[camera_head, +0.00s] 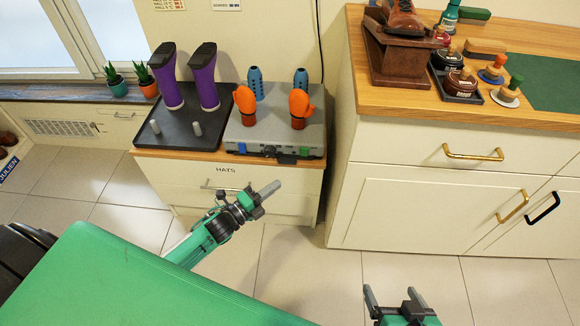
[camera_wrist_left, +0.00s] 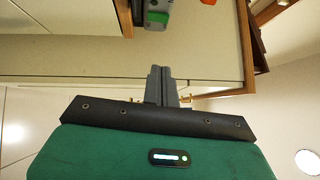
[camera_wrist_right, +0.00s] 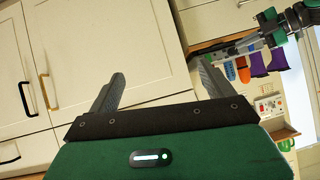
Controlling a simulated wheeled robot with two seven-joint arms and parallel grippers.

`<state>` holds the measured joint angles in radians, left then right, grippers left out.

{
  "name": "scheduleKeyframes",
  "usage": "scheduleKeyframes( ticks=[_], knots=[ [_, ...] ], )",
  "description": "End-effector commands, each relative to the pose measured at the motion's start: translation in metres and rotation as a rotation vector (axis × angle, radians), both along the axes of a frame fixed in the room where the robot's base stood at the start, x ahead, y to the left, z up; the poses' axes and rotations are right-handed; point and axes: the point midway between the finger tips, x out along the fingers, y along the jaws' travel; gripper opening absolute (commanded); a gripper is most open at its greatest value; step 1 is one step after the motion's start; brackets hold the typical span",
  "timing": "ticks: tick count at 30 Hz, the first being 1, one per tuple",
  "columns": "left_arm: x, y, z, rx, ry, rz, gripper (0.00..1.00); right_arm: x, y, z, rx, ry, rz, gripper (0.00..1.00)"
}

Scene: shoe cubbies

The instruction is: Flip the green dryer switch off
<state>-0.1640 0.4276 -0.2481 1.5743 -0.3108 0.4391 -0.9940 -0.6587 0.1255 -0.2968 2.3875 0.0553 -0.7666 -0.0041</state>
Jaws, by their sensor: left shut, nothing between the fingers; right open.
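The grey dryer (camera_head: 232,131) stands on the low cabinet, with orange gloves and blue posts on top. On its front edge are a blue switch (camera_head: 242,148), a dark knob and a small green switch (camera_head: 304,152); whether the green one is on or off is too small to tell. The left wrist view shows a green part (camera_wrist_left: 158,18) on the dryer's front. My left gripper (camera_head: 270,187) is shut and empty, below and in front of the dryer, apart from it. My right gripper (camera_head: 392,292) is open and empty, low in front of the right cabinet.
Purple boots (camera_head: 203,82) stand on a black tray (camera_head: 178,126) left of the dryer. The wooden counter (camera_head: 540,107) at right holds a shoe stand (camera_head: 398,50), polish tins and brushes. Tiled floor lies open between the cabinets and me.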

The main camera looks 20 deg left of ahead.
Motion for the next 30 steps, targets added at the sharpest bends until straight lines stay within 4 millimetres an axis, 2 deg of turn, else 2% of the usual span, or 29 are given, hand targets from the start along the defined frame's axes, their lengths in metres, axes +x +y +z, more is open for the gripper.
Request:
scheduleKeyframes(
  ticks=[5,17,24,30],
  knots=[
    [0.019,-0.011,0.003,-0.002,-0.003,-0.001,0.0,0.001,0.003,-0.001,0.013,-0.021,0.003,0.85],
    [0.084,-0.047,0.008,-0.001,-0.002,0.0,0.0,0.003,0.017,0.0,0.069,-0.11,0.009,0.85],
    [0.113,-0.04,0.012,0.0,-0.001,0.0,0.0,0.004,0.025,0.003,0.103,-0.163,0.012,0.85],
    [0.122,-0.037,0.013,0.0,0.0,0.0,0.0,0.005,0.027,0.004,0.115,-0.184,0.011,0.85]
  ],
)
